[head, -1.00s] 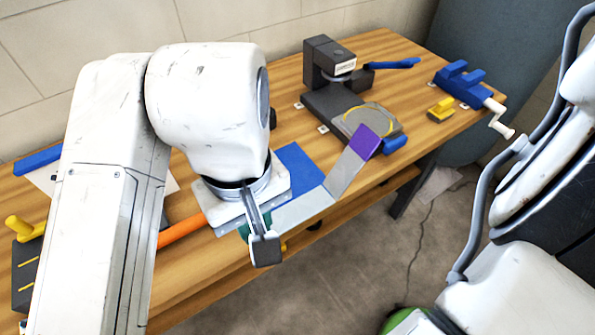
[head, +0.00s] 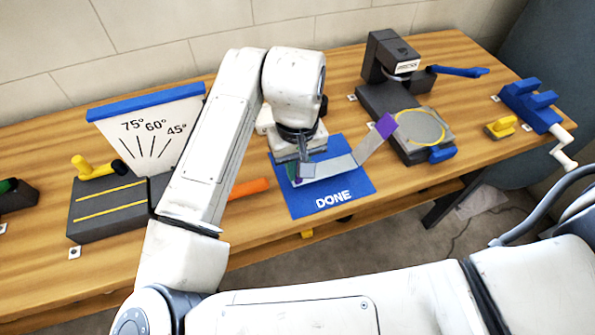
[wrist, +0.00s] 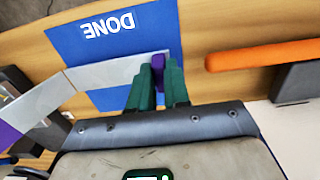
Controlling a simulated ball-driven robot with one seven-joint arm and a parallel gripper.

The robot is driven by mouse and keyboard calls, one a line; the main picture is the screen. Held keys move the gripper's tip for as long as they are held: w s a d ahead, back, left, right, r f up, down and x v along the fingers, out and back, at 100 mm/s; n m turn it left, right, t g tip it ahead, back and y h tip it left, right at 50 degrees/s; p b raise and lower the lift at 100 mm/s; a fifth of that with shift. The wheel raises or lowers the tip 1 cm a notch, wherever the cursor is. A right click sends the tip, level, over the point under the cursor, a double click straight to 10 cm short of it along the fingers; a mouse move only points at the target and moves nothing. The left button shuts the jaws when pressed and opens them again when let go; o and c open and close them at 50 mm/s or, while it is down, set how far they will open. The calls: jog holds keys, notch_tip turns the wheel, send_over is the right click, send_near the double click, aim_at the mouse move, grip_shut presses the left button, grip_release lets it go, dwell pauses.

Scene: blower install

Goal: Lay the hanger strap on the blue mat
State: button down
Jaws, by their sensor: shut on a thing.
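The hanger strap (head: 335,166) is a bent grey metal strip with purple ends. My gripper (head: 300,172) is shut on its near-left end. In the wrist view the green fingers (wrist: 158,88) close around a purple part of the strap (wrist: 105,72). The blue mat (head: 350,200), marked DONE, lies on the bench beneath the strap; it also fills the upper left of the wrist view (wrist: 85,35). The flat part is over the mat, and the angled part rises right toward the press. I cannot tell whether the strap touches the mat.
A dark press (head: 390,75) with a round yellow-ringed plate stands right of the mat. A blue vise (head: 530,103) is at the far right. A bending tool (head: 110,205) with an angle board (head: 150,130) stands left. An orange bar (head: 248,188) lies left of the mat.

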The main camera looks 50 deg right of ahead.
jog(key=shift+w+d+f, duration=0.1)
jog(key=shift+d+f, duration=0.05)
jog(key=shift+f, duration=0.05)
jog(key=shift+w+d+f, duration=0.15)
jog(key=shift+f, duration=1.65)
jog(key=c, duration=1.1)
grip_release()
jog(key=shift+f, duration=0.1)
notch_tip(320, 180, up, 12)
jog(key=shift+r, duration=0.15)
